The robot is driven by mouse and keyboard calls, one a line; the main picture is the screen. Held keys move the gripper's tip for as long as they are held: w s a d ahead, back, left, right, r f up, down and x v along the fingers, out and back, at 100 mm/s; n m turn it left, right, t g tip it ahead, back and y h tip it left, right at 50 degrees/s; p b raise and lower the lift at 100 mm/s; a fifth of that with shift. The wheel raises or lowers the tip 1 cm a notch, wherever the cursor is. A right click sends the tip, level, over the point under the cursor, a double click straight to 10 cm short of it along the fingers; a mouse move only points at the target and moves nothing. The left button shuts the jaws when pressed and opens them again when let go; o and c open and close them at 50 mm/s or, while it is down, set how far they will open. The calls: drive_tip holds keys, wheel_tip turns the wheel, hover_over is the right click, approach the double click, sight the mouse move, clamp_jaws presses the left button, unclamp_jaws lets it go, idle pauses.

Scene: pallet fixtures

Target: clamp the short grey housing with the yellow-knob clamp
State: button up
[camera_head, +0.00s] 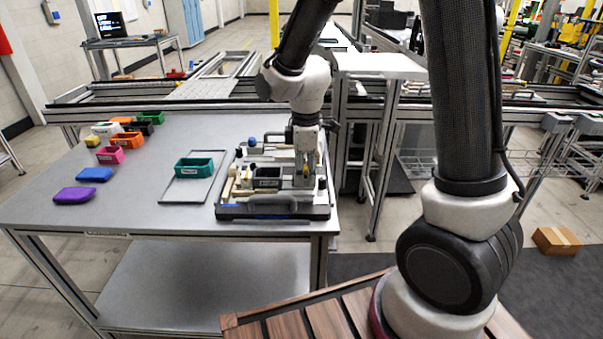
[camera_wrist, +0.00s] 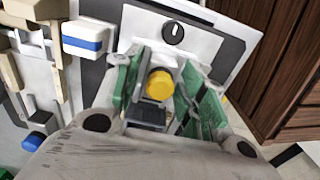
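My gripper (camera_head: 304,182) points down over the right part of the fixture pallet (camera_head: 262,212). In the wrist view, its green-padded fingers (camera_wrist: 163,88) stand on either side of the yellow knob (camera_wrist: 160,85). The knob nearly fills the gap; I cannot tell whether the pads press on it. A small yellow part of the knob shows in the head view (camera_head: 305,170). The rest of that clamp is mostly hidden by my gripper. A dark grey box with a pale label (camera_head: 267,183) sits in the pallet, left of my gripper; I cannot tell if it is the short grey housing.
Beige clamp parts (camera_wrist: 22,60), a white block with a blue stripe (camera_wrist: 87,38) and a blue knob (camera_wrist: 38,141) are beside my gripper. A green bin (camera_head: 194,166) sits on a grey plate left of the pallet. Several coloured bins line the table's left side. The table's front middle is clear.

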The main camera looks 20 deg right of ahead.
drive_tip(key=c, duration=0.7)
drive_tip(key=shift+a, duration=0.1)
drive_tip(key=shift+w+a, duration=0.25)
drive_tip(key=shift+a, duration=0.4)
drive_tip(key=shift+w+a, duration=0.2)
drive_tip(key=shift+a, duration=0.4)
drive_tip(key=o, duration=0.8)
drive_tip(key=shift+r, duration=0.15)
drive_tip(key=shift+r, duration=3.9)
drive_tip(key=shift+d, duration=0.1)
